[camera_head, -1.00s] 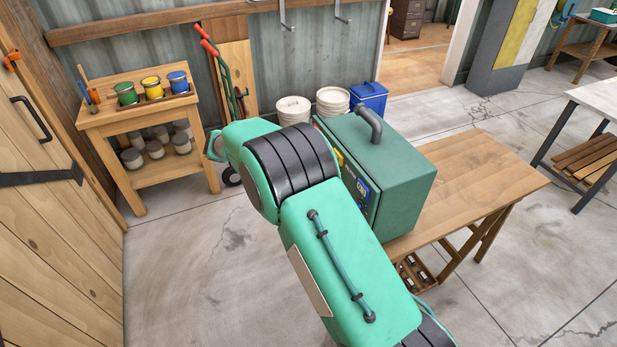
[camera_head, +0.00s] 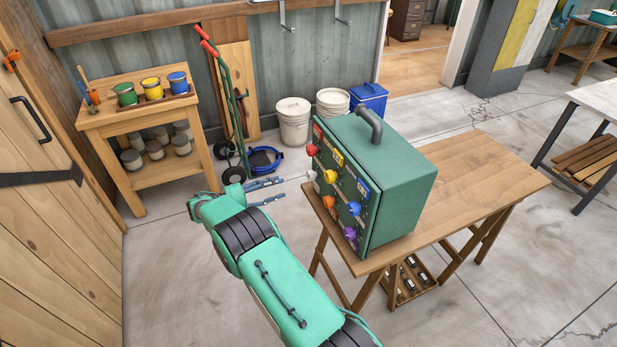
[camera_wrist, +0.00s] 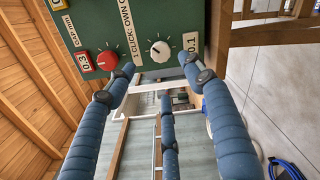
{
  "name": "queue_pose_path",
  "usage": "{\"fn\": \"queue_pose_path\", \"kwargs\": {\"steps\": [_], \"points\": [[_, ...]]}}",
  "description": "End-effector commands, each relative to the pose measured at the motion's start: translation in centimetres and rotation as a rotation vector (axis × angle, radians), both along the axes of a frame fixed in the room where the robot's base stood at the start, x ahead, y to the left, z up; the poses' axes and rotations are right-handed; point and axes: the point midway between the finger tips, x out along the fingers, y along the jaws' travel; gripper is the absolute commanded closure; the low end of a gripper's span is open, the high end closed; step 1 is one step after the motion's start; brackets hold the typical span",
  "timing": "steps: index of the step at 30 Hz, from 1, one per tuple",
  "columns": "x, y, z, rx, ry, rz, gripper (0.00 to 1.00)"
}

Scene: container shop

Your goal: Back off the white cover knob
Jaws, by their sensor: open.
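The white cover knob (camera_wrist: 160,51) shows in the wrist view on a dark green panel, beside a white 0.1 label. A red knob (camera_wrist: 107,60) sits to its left. The panel is the front of a green box (camera_head: 402,185) on a wooden table. My gripper (camera_head: 283,190) is open and empty, left of the panel in the head view, its blue fingers pointing toward the box with a gap between. In the wrist view the fingertips (camera_wrist: 160,68) of my gripper appear just below the white knob and apart from it.
The wooden table (camera_head: 480,175) has bare room right of the box. Orange, blue and purple knobs also stick out of the panel. White buckets (camera_head: 294,121), a blue cooler (camera_head: 369,97) and a hand truck (camera_head: 222,95) stand behind. Floor left of the table is clear.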

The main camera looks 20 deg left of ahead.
Motion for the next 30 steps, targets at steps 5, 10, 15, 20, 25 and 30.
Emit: {"fn": "queue_pose_path", "kwargs": {"steps": [5, 10, 15, 20, 25, 30], "points": [[0.0, 0.2, -0.1, -0.006, -0.007, 0.004, 0.47], [0.0, 0.2, -0.2, -0.005, -0.006, 0.004, 0.47], [0.1, 0.0, -0.2, -0.005, -0.007, 0.003, 0.47], [0.7, -0.5, -0.2, -0.005, -0.005, 0.003, 0.47], [1.8, -1.7, -0.2, -0.006, -0.006, 0.002, 0.47], [3.6, -3.5, -0.3, -0.006, -0.004, 0.002, 0.47]]}}
